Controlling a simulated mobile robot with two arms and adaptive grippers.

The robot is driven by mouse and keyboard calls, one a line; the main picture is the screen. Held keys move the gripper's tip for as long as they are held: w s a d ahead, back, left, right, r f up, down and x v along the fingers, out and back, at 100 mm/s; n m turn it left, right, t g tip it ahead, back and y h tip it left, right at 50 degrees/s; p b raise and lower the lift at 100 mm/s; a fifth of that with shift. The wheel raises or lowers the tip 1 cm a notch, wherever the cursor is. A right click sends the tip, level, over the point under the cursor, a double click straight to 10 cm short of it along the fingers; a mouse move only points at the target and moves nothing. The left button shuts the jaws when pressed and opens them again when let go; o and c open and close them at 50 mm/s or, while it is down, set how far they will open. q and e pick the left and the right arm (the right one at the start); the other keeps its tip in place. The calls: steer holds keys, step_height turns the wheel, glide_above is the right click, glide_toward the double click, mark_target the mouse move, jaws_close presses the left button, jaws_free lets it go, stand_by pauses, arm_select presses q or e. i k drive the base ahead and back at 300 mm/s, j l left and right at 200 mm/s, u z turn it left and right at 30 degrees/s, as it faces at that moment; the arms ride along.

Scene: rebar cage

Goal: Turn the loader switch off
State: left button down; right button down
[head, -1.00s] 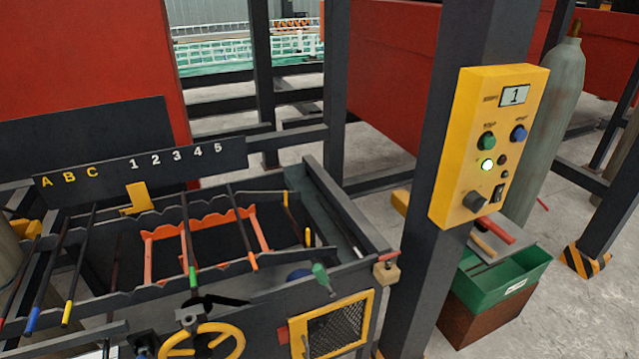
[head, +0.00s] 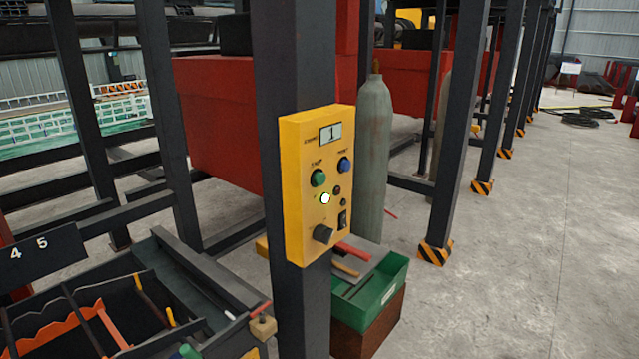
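A yellow control panel (head: 300,190) is fixed to a dark upright post near the middle of the head view. It has a small display reading 1 (head: 330,134), a green button (head: 319,178), a blue button (head: 344,165) and a lit pale green lamp (head: 325,198). Low on the panel are a black rotary knob (head: 323,234) and a small black rocker switch (head: 342,219). Which of them is the loader switch I cannot tell, as the labels are too small to read. Neither of my grippers is in view.
The dark post (head: 295,60) carries the panel. A green bin (head: 370,296) stands on a brown box behind it, near a grey gas cylinder (head: 374,150). A rack with orange notched supports (head: 60,330) fills the lower left. Concrete floor (head: 510,270) lies open at right.

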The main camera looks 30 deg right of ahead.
mark_target(322, 234)
steer(key=i+l+u, duration=0.15)
steer(key=l, duration=0.7)
steer(key=l+u, duration=0.15)
steer(key=l, duration=0.65)
